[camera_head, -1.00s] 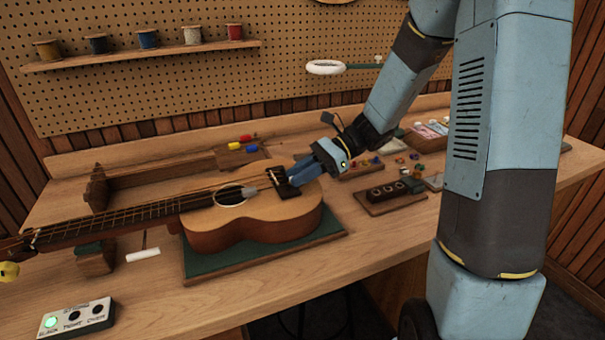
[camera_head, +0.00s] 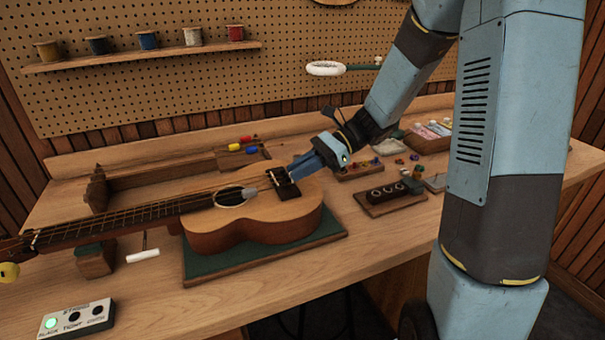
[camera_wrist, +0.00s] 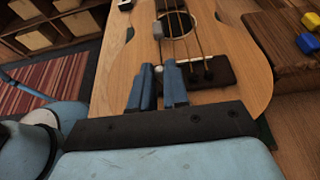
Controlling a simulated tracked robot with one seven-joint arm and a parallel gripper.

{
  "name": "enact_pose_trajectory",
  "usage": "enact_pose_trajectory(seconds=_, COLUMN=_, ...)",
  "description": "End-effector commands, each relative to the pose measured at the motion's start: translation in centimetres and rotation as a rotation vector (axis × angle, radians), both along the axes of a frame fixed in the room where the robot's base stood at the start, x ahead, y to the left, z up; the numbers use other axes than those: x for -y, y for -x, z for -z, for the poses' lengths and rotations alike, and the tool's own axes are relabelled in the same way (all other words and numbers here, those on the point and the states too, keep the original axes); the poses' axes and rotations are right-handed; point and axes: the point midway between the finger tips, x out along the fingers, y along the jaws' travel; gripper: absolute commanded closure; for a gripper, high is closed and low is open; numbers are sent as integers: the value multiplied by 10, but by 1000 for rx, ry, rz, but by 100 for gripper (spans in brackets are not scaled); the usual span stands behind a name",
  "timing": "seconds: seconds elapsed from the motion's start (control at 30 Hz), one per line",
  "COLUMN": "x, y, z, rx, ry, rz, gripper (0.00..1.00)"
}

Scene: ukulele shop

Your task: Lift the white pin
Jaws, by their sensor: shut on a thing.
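The ukulele (camera_head: 262,212) lies on a green-topped mat (camera_head: 215,268), its dark bridge (camera_head: 284,188) near the tail end. My gripper (camera_head: 292,172) reaches in from the right, its blue fingers at the bridge. In the wrist view the fingertips (camera_wrist: 159,70) are close together beside one end of the bridge (camera_wrist: 212,72). A small pale bit, which seems to be the white pin (camera_wrist: 159,73), shows between them; the fingers hide most of it. I cannot tell whether it is clear of the bridge. Dark pins (camera_wrist: 208,74) stand in the bridge beside the fingers.
A dark block with round holes (camera_head: 388,195) and a tray of small coloured parts (camera_head: 365,170) lie right of the ukulele. Red, yellow and blue pieces (camera_head: 243,146) lie behind it. A switch box (camera_head: 76,319) with a green light is front left.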

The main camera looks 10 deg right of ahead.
Motion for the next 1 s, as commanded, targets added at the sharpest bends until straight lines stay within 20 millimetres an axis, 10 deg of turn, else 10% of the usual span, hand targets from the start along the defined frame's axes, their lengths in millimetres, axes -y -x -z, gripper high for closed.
enact_pose_trajectory(seconds=0.2, x=-1, y=-3, z=-3, rx=6, ry=-6, rz=4, gripper=100)
enact_pose_trajectory(seconds=0.23, x=-1, y=-3, z=-3, rx=6, ry=-6, rz=5, gripper=85)
enact_pose_trajectory(seconds=0.5, x=0, y=-2, z=-3, rx=3, ry=-5, rz=3, gripper=60)
enact_pose_trajectory(seconds=1.0, x=24, y=-9, z=-12, rx=4, ry=-4, rz=3, gripper=60)
